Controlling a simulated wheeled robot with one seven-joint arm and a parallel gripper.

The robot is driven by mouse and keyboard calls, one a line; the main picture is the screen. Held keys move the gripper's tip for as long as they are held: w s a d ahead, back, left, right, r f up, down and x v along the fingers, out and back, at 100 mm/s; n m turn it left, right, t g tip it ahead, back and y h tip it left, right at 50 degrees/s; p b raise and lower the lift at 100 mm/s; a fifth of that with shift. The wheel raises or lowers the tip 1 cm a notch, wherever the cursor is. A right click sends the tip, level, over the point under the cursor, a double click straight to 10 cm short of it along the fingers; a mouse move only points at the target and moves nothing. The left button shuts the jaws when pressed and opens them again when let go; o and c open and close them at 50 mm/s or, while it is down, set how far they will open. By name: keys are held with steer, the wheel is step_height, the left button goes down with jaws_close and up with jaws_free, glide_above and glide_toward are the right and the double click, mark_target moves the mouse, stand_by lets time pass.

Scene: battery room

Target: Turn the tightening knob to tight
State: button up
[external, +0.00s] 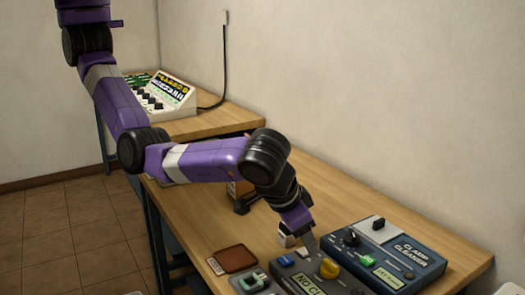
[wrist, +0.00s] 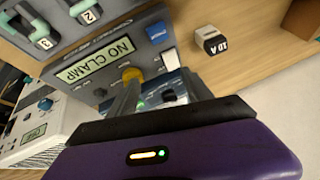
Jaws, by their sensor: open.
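A yellow knob (external: 329,268) sits on a grey-blue device (external: 290,270) whose screen reads NO CLAMP in the wrist view. My gripper (external: 311,243) is open and points down over this device, close to the yellow knob. In the wrist view, a grey finger reaches up to the knob and partly hides it. I cannot tell whether they touch.
A device labelled CLAMP CLEANER (external: 412,252), with black knobs, stands close on the right. A brown tray (external: 233,259) lies to the left. A control panel (external: 160,95) is on the far table.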

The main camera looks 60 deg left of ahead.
mark_target(330, 263)
steer(key=d+r+n+g+h+b, duration=0.1)
steer(key=d+r+n+h+b, duration=0.1)
steer(key=d+b, duration=0.3)
steer(key=shift+w+x, duration=0.2)
steer(key=shift+x, duration=3.5)
steer(key=shift+a+r, duration=0.15)
steer(key=shift+p, duration=0.3)
jaws_close()
